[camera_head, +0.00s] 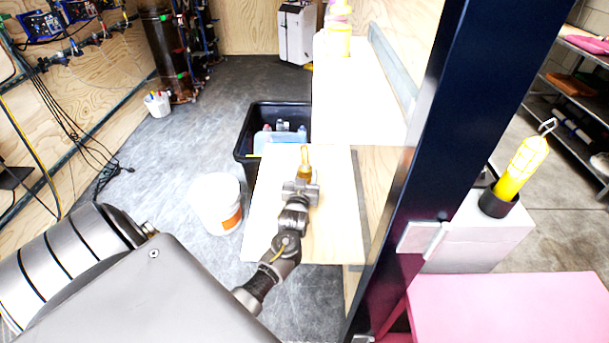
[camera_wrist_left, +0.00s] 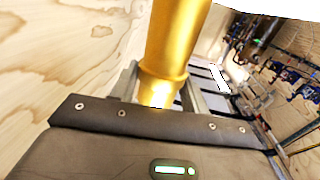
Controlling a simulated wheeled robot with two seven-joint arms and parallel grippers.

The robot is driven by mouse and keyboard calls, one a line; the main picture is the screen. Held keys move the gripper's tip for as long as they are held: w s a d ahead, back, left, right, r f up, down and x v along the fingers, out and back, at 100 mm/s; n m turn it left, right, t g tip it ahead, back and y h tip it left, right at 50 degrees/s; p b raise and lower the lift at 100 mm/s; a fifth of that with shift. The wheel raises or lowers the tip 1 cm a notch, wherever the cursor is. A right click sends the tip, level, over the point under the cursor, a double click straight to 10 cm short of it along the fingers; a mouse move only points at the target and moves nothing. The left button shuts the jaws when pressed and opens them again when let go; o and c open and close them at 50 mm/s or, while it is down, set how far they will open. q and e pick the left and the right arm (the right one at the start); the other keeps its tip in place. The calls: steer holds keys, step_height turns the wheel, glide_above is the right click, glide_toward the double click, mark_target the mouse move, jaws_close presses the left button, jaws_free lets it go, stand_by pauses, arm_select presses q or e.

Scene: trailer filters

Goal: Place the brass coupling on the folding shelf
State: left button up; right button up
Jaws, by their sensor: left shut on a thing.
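The brass coupling (camera_head: 305,167) is a golden, upright-looking cylinder at the far end of my left arm in the head view. My left gripper (camera_head: 302,182) is shut on it. In the left wrist view the coupling (camera_wrist_left: 176,42) rises between the gripper fingers (camera_wrist_left: 160,92), with its lower end hidden by the gripper. The folding shelf (camera_head: 335,225) appears to be the pale plywood board under the gripper in the head view. I cannot tell whether the coupling touches the board. My right gripper is not in view.
A black crate (camera_head: 243,146) with bottles stands behind the board, and a white bucket (camera_head: 214,204) stands to its left. A dark blue post (camera_head: 432,150) rises on the right.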

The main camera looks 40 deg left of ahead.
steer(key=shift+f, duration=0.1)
arm_select(q)
steer(key=o, duration=1.1)
steer(key=shift+f, duration=0.1)
steer(key=shift+s+d, duration=0.1)
steer(key=shift+s, duration=0.05)
steer(key=v, duration=1.1)
steer(key=shift+s+d+r+b, duration=0.15)
steer(key=shift+s+r+b, duration=0.05)
steer(key=shift+s+b, duration=0.2)
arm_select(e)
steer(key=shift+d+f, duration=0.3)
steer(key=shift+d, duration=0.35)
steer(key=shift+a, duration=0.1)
